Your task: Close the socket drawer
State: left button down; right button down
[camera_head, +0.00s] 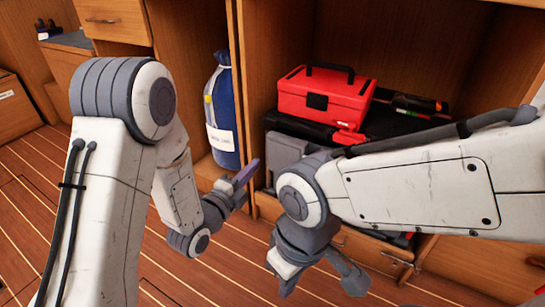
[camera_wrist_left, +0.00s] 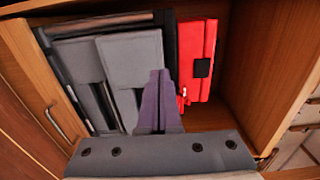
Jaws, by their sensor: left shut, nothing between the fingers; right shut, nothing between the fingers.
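A wooden drawer front (camera_head: 365,250) with a metal handle (camera_head: 395,258) shows low in the cabinet, behind my right arm. Something red and dark shows just above its right end, so it looks at least partly open; how far is hidden by the arm. In the left wrist view a wooden panel (camera_wrist_left: 30,80) with a handle borders grey cases. My left gripper (camera_head: 247,173) is shut and empty, in front of the cabinet beside the blue bag. It also shows in the left wrist view (camera_wrist_left: 157,90). My right gripper (camera_head: 352,280) is shut and empty, low in front of the drawer front.
A red toolbox (camera_head: 325,93) sits on a dark case in the cabinet; a grey case (camera_head: 288,155) is at its left. A blue bag (camera_head: 222,115) stands in the narrow bay. Another drawer (camera_head: 112,22) is at upper left. The striped floor (camera_head: 35,175) is clear.

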aim_at(278, 140)
pick_arm(q)
jog(key=b+x, duration=0.3)
jog(key=x, duration=0.7)
jog(key=shift+d+b, duration=0.15)
jog(key=shift+b, duration=0.15)
jog(key=shift+w+r, duration=0.1)
jog(key=shift+w, duration=0.05)
jog(key=shift+d, duration=0.1)
